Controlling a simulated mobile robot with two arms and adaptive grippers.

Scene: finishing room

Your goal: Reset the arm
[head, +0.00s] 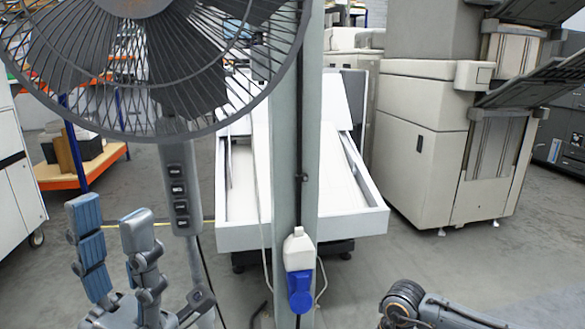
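My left gripper (114,230) stands at the lower left with its fingers pointing up. One finger shows blue pads and the other is grey. There is a clear gap between them with nothing in it, so it is open and empty. It is in front of and below the large grey fan (175,95), apart from the fan's grille in the picture. Part of my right arm (403,300) shows at the bottom right edge. Its fingers cannot be made out, and the rest of it is cut off by the frame.
A grey post (297,170) with a white and blue plug (300,285) stands close in the middle. Behind it is a white tray-like machine (345,205). A beige machine (420,150) stands right, an orange-edged shelf (75,180) left. Grey floor is open at the lower right.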

